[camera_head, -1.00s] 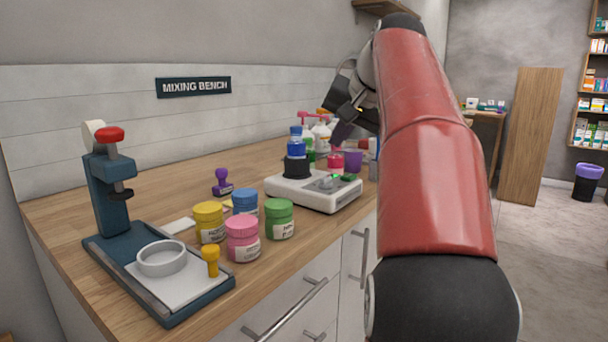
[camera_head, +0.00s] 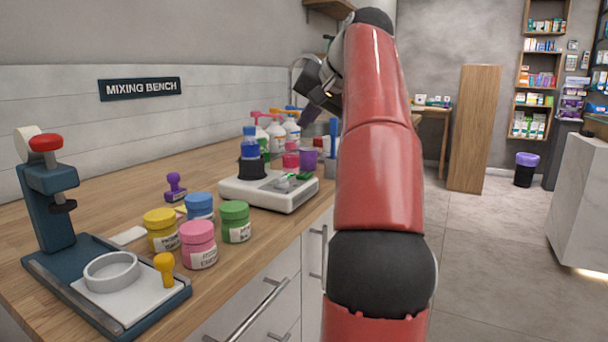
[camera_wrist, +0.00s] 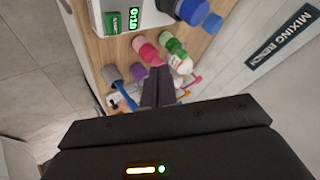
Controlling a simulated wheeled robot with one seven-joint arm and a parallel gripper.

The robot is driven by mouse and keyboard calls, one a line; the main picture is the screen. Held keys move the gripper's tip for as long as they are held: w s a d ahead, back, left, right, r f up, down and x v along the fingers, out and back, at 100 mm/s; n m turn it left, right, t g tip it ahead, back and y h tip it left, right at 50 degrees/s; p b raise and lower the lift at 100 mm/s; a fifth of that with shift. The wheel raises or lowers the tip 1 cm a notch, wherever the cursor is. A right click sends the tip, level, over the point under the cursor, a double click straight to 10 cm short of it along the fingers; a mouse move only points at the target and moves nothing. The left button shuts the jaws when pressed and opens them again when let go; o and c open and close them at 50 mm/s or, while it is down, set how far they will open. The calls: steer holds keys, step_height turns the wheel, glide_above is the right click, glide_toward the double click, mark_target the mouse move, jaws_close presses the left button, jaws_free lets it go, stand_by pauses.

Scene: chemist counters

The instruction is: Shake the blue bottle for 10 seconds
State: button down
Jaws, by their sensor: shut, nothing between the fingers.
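The blue bottle (camera_head: 250,149) stands upright with its base in the black cup (camera_head: 251,168) of a white mixer (camera_head: 267,193) on the bench. In the wrist view the blue bottle (camera_wrist: 193,12) shows at the top edge, partly cut off, with the mixer's corner (camera_wrist: 118,38) showing a green button and lit green digits. My gripper (camera_head: 309,113) is up and to the right of the bottle, apart from it. In the wrist view my gripper's dark fingers (camera_wrist: 159,88) are together with nothing between them.
Yellow, blue, pink and green jars (camera_head: 235,222) stand in front of the mixer. A press (camera_head: 48,210) stands at the left end of the bench. Pump bottles (camera_head: 275,136) and a purple cup (camera_head: 308,159) stand behind the mixer. Open floor (camera_head: 490,250) lies to the right.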

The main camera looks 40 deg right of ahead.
mark_target(307, 175)
step_height(307, 175, down, 8)
steer(key=b, duration=0.3)
steer(key=shift+b, duration=0.4)
steer(key=shift+f, duration=0.15)
stand_by(1.6)
steer(key=shift+f, duration=0.3)
